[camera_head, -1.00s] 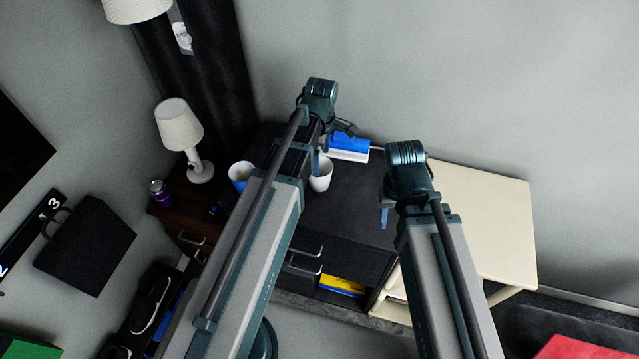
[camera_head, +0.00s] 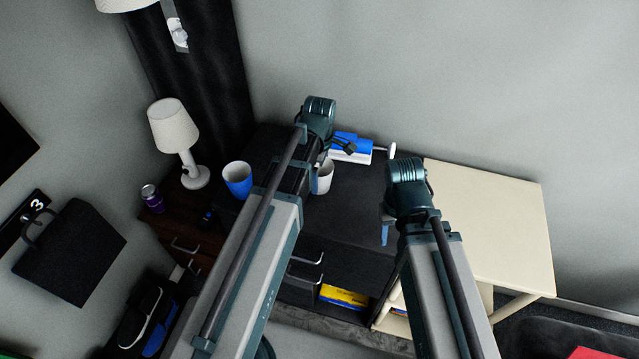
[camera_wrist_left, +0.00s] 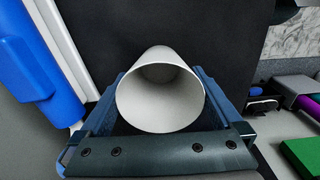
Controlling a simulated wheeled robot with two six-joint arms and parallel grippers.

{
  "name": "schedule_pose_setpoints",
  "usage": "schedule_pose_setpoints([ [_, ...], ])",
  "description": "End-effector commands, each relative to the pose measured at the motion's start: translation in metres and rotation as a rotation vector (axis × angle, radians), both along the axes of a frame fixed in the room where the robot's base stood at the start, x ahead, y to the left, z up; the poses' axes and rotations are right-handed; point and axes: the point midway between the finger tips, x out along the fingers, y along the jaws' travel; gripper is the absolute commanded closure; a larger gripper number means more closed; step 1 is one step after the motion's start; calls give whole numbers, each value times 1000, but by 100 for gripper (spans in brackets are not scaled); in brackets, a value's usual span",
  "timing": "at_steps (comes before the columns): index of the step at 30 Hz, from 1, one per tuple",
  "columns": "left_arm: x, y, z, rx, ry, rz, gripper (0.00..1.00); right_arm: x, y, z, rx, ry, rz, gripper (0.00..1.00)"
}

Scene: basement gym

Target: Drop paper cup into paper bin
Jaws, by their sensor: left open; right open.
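A white cup (camera_head: 324,178) stands on the black cabinet, partly hidden behind my left arm. In the left wrist view the white cup (camera_wrist_left: 160,98) has its open mouth toward the camera and looks empty. My left gripper (camera_wrist_left: 162,100) is open, with one blue finger on each side of the cup; I cannot tell whether they touch it. In the head view my left gripper (camera_head: 318,168) is mostly hidden by its own arm. My right gripper (camera_head: 386,226) is open and empty near the cabinet's right side. I cannot make out a paper bin.
A blue and white object (camera_head: 352,146) lies behind. A lamp (camera_head: 175,135) and purple can (camera_head: 152,198) are at left. A cream table (camera_head: 490,215) at right is bare.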

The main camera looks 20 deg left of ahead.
Motion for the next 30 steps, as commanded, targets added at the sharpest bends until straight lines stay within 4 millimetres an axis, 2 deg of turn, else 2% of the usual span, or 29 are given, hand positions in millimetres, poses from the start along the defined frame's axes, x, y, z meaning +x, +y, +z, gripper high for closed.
schedule_pose_setpoints([
  [5,0,0,1,0,0,0,0,0,0,1,0,0,0,50],
  [6,0,0,1,0,0,0,4,0,0,1,0,0,0,50],
  [17,0,0,1,0,0,0,68,0,0,1,0,0,0,50],
  [22,0,0,1,0,0,0,69,0,0,1,0,0,0,50],
  [23,0,0,1,0,0,0,78,0,0,1,0,0,0,50],
  [30,0,0,2,0,0,0,79,0,0,2,0,0,0,50],
])
